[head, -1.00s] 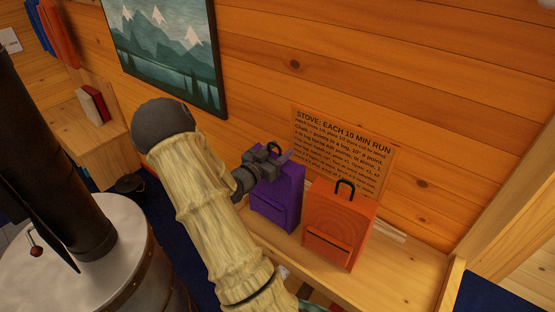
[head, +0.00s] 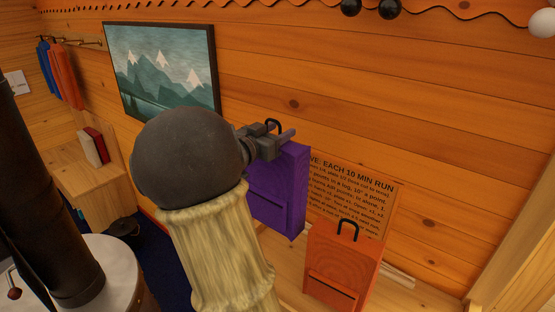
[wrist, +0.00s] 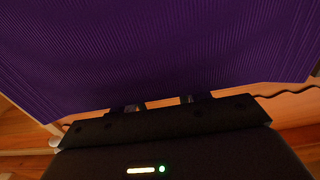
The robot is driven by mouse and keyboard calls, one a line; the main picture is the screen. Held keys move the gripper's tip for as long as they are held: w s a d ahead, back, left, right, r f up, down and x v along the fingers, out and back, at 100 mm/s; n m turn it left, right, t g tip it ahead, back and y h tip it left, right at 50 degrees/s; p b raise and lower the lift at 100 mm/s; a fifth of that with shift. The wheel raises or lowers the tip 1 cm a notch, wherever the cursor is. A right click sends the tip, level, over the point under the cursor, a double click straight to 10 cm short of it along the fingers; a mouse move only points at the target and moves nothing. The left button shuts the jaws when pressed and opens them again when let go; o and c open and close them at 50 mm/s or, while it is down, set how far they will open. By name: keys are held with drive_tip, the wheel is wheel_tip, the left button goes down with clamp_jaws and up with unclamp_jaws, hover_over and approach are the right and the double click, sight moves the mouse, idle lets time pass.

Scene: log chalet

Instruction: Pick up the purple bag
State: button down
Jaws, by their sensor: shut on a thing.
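The purple bag (head: 279,200) hangs from my gripper (head: 284,134) in the head view, upright and above the wooden bench. The gripper is shut on the bag at its top, by the black handle. Part of the bag's left side is hidden behind my arm. In the wrist view the bag's ribbed purple face (wrist: 165,50) fills most of the picture, close to the gripper; the fingertips are mostly hidden there.
An orange bag (head: 342,262) stands on the wooden bench (head: 415,291) to the right, close to the purple bag. A metal stove (head: 105,270) stands at the lower left. A mountain picture (head: 160,72) hangs on the wall.

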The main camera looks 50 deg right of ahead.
wheel_tip(320, 180, up, 8)
drive_tip(key=shift+r, duration=0.2)
idle(1.4)
wheel_tip(320, 180, up, 14)
drive_tip(key=p, duration=1)
drive_tip(key=shift+f, duration=0.1)
